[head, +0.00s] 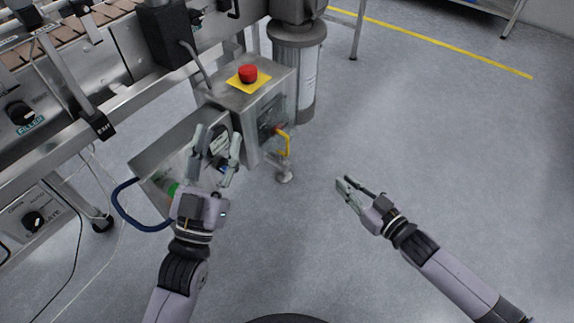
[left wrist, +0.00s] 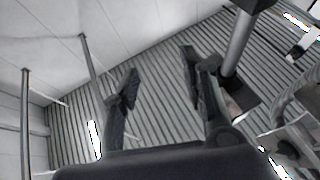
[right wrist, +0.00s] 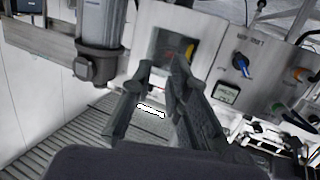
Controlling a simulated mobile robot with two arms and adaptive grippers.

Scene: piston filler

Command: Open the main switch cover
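The metal cabinet (head: 252,98) has a dark, see-through-looking square panel (head: 270,120) on its right side, apparently the main switch cover. The right wrist view shows this dark square (right wrist: 172,48) with yellow and red behind or beside it; I cannot tell whether it is shut. My left gripper (head: 218,142) is open and empty in front of the cabinet, overlapping it in the head view. Its open fingers also show in the left wrist view (left wrist: 160,78). My right gripper (head: 346,184) is partly open and empty, right of the cabinet and apart from it.
A red button (head: 248,73) on a yellow plate tops the cabinet. A yellow bent handle (head: 286,141) juts from its side. A blue hose (head: 128,213) loops at the lower left. The conveyor (head: 75,45) stands at left; open floor (head: 430,130) lies at right.

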